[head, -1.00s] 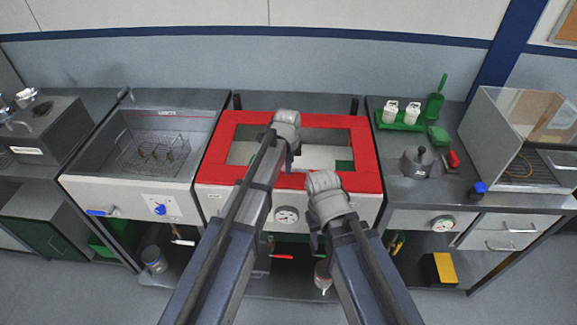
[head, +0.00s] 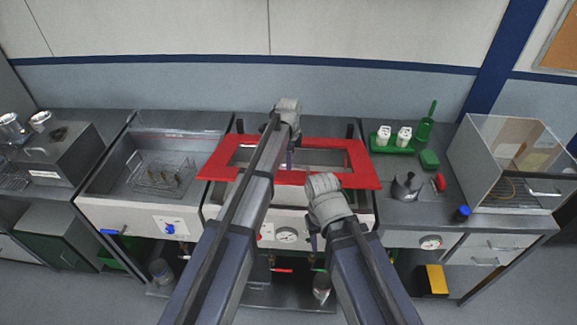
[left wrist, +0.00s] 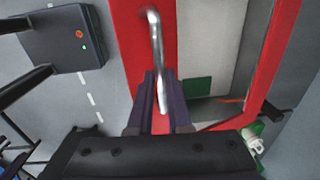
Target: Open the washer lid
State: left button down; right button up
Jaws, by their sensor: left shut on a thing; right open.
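The washer lid (head: 361,163) is a red frame with a clear window over the middle basin. Its front edge is lifted a little above the light washer body (head: 347,208), so the lid is tilted partly open. My left gripper (head: 290,161) is over the lid.
An open basin with a wire basket (head: 163,178) is to the left. To the right, the counter holds a green tray (head: 392,148) with white bottles, a grey kettle (head: 406,187) and a clear-sided cabinet (head: 505,165). Two dark posts stand behind the lid.

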pick_arm(q)
jog(key=w+r+p, duration=0.8)
jog(key=r, duration=0.2)
jog(key=c, duration=1.2)
grip_release()
jog(key=shift+o, duration=0.7)
jog(key=shift+w+f, duration=0.2)
jog(key=shift+w, duration=0.05)
jog(key=shift+o, duration=1.1)
jog(key=shift+s, duration=0.25)
